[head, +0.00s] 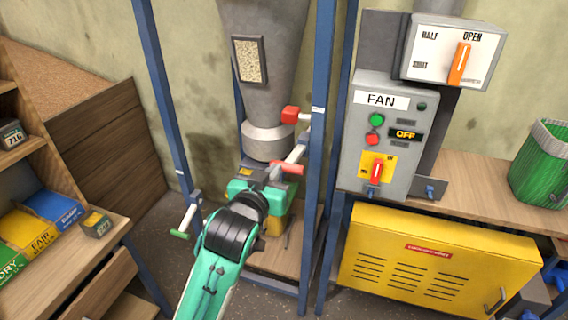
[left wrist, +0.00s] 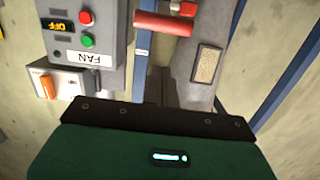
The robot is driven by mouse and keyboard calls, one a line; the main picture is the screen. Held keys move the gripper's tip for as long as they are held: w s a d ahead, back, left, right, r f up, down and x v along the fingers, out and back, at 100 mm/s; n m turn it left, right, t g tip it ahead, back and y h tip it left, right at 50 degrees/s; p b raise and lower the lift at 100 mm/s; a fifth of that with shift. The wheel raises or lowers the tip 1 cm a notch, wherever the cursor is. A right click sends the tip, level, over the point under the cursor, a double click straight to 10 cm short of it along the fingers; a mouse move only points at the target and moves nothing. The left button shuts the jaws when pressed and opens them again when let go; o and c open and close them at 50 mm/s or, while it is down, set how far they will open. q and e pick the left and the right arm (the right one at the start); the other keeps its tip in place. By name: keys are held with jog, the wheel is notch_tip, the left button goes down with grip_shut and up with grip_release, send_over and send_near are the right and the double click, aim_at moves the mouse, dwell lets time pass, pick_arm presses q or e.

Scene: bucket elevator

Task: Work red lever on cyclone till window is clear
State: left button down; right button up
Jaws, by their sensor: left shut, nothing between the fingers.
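The grey cyclone cone (head: 262,95) stands in a blue frame. Its window (head: 250,60) is filled with speckled beige material, and it also shows in the left wrist view (left wrist: 206,64). The red lever handle (head: 287,168) sits low at the cone's right side on a pale shaft; it lies across the top of the left wrist view (left wrist: 162,24). My left gripper (head: 262,185) is shut and empty, close below the handle. Its fingertips are largely hidden in the head view, so I cannot tell whether it touches the handle. My right gripper is out of view.
A red block (head: 290,115) is beside the cone. Blue posts (head: 322,120) stand close to the arm. At right are the fan box (head: 378,135), reading OFF, a slide panel with an orange handle (head: 460,63), and a yellow cabinet (head: 440,255). A green-tipped crank (head: 182,234) is at left.

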pick_arm(q)
jog(key=shift+s+r, duration=0.2)
jog(key=shift+r, duration=0.3)
jog(key=shift+s+r, duration=0.2)
jog(key=shift+r, duration=0.25)
jog(key=shift+w, duration=0.1)
jog(key=p, duration=0.4)
send_over(285, 162)
jog(key=shift+s+d+f, duration=0.2)
jog(key=shift+s, duration=0.05)
jog(key=shift+s+a+f+p, duration=0.1)
jog(key=shift+s+f+p, duration=0.1)
jog(key=shift+f, duration=0.4)
jog(key=shift+s+f+p, duration=0.1)
jog(key=shift+f+p, duration=0.1)
jog(key=shift+f, duration=0.4)
jog(key=shift+s+a+f, duration=0.15)
jog(key=shift+s+f, duration=0.35)
jog(key=shift+f, duration=0.35)
jog(key=shift+w, duration=0.1)
